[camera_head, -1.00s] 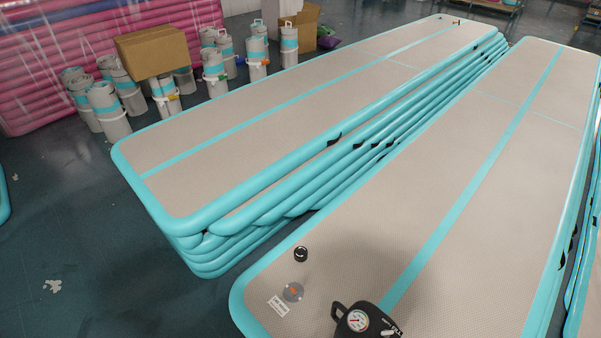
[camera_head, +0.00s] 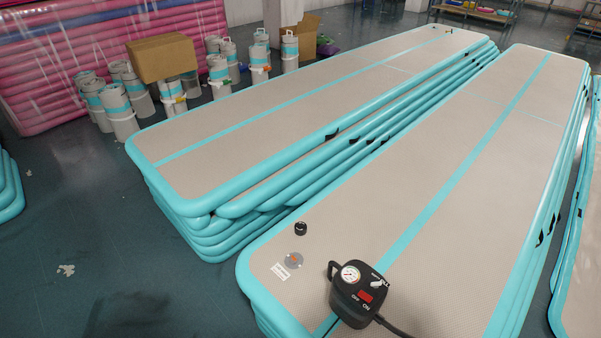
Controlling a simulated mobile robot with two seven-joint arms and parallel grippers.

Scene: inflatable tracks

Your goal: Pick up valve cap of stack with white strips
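A small black valve cap (camera_head: 301,228) lies on the near left corner of the right-hand stack of grey inflatable tracks (camera_head: 420,200) with turquoise edges. Just below it is a round grey valve (camera_head: 294,260) with an orange centre, set in the top track. A small white label (camera_head: 280,271) sits beside the valve. The cap is apart from the valve. Neither of my grippers shows in the head view.
A black pump (camera_head: 358,293) with a gauge and a cable stands on the same track, right of the valve. Another turquoise-edged stack (camera_head: 300,120) lies to the left. Rolled tracks (camera_head: 118,110) and a cardboard box (camera_head: 161,58) stand behind. Dark floor (camera_head: 70,220) is open at left.

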